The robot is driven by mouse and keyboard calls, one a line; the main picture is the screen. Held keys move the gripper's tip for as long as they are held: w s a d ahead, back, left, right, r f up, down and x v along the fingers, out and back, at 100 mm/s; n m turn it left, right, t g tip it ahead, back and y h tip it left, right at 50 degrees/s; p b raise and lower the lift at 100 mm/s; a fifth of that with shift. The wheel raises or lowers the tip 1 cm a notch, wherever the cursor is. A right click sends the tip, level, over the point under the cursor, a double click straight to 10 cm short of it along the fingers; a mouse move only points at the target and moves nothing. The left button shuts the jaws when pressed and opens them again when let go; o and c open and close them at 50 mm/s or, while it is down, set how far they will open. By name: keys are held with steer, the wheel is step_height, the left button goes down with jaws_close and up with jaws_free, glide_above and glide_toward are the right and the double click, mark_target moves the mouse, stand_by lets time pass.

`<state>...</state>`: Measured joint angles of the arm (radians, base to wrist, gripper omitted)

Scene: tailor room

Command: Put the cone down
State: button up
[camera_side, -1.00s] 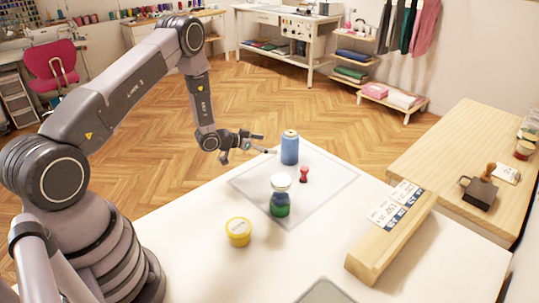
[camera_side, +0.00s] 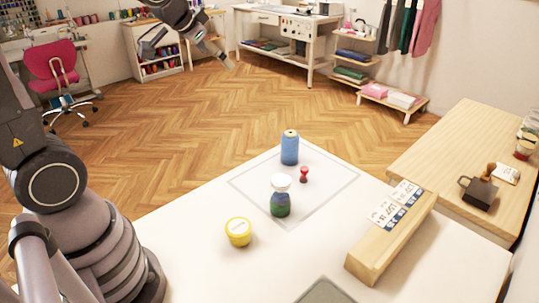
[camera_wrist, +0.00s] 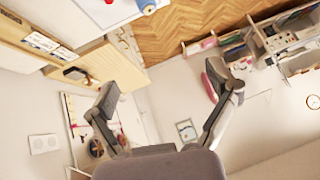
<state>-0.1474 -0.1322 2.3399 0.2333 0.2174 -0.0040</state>
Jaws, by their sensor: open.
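The blue cone (camera_side: 290,147), a blue body with a pale tan top, stands upright on the white table near its far corner. It is inside the thin outlined rectangle (camera_side: 244,194) on the table top. My gripper (camera_side: 225,58) is high up and far from it, at the top of the side view. In the wrist view my gripper (camera_wrist: 168,92) has its two fingers spread wide, with nothing between them. Nothing touches the cone.
A yellow tub (camera_side: 238,231) and a wooden block with cards (camera_side: 391,238) are on the same table. A wooden side table (camera_side: 440,150) is at right.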

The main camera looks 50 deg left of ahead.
steer(key=s+d+r+g+h, duration=0.1)
steer(key=s+d, duration=0.2)
steer(key=s, duration=0.7)
steer(key=s+d+r+g, duration=0.1)
steer(key=s+d, duration=0.2)
steer(key=s, duration=0.7)
steer(key=shift+d+n+h, duration=0.15)
steer(key=shift+n+h, duration=0.15)
steer(key=shift+h, duration=0.1)
